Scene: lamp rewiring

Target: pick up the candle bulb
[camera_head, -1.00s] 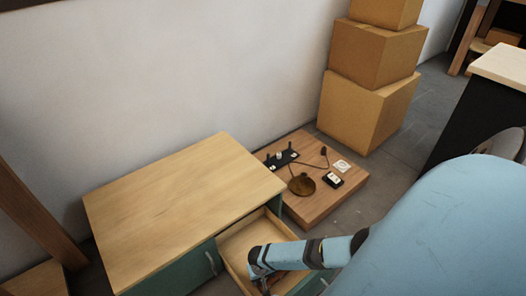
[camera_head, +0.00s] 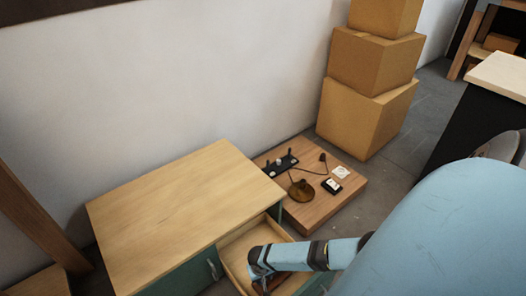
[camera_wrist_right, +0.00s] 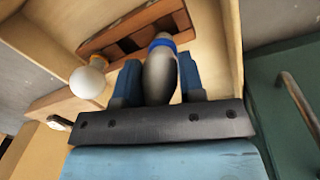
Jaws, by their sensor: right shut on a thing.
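The candle bulb (camera_wrist_right: 160,78) is a grey, elongated bulb with a blue band near its far end. In the right wrist view it sits between the two blue fingers of my right gripper (camera_wrist_right: 159,70), which is shut on it. In the head view my right gripper (camera_head: 259,271) reaches down into the open drawer (camera_head: 236,248); the bulb is hidden there. My left gripper is not in view.
A brown slotted wooden rack (camera_wrist_right: 130,35) lies in the drawer just beyond the bulb. A round white bulb (camera_wrist_right: 88,82) is to its left. The cabinet top (camera_head: 180,215) is bare. A low wooden platform (camera_head: 318,208) holds a lamp base (camera_head: 301,191) and small parts. Cardboard boxes (camera_head: 368,115) stand behind.

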